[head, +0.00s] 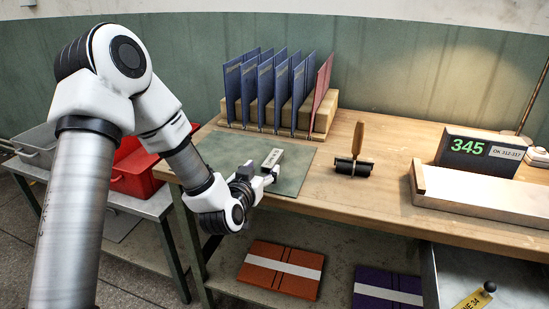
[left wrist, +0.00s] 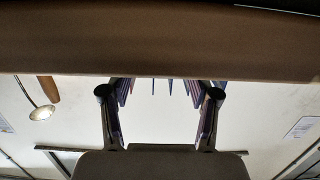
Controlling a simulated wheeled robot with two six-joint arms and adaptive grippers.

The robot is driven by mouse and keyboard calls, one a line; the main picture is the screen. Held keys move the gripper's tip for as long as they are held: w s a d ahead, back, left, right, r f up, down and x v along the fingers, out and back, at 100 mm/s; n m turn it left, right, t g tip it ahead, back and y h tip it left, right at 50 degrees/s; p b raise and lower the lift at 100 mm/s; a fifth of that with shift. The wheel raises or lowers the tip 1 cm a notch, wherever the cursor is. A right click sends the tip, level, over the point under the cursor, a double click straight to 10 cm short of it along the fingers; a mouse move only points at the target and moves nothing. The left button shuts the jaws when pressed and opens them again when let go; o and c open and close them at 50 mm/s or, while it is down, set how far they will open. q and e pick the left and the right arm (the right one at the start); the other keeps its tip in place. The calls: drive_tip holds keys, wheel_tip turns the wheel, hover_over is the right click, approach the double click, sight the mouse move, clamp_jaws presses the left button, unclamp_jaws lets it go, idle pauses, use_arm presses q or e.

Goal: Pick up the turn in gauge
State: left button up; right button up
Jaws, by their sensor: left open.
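The turn in gauge appears to be the small pale grey block with dark marking (head: 272,158) on the green mat (head: 297,172) at the left of the bench. My left gripper (head: 270,177) is low over the near part of the mat, just on the near side of the block. In the left wrist view its two fingers (left wrist: 159,92) stand wide apart with nothing visible between them. The gauge cannot be made out in that view. Whether a fingertip touches the block is unclear. My right gripper is not in view.
Blue folders (head: 266,93) and a red one (head: 321,92) stand in a wooden rack (head: 320,128) behind the mat. A wooden-handled roller (head: 354,158) stands to the right. Further right are a long tray (head: 480,190) and a display (head: 478,150). Bare wood lies between.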

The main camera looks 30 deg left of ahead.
sight(270, 161)
use_arm(q)
drive_tip(key=x, duration=0.6)
drive_tip(key=shift+w+d+f+b, duration=0.1)
drive_tip(key=shift+d+f+b, duration=0.1)
drive_tip(key=shift+b, duration=0.1)
clamp_jaws()
drive_tip(key=shift+r, duration=0.15)
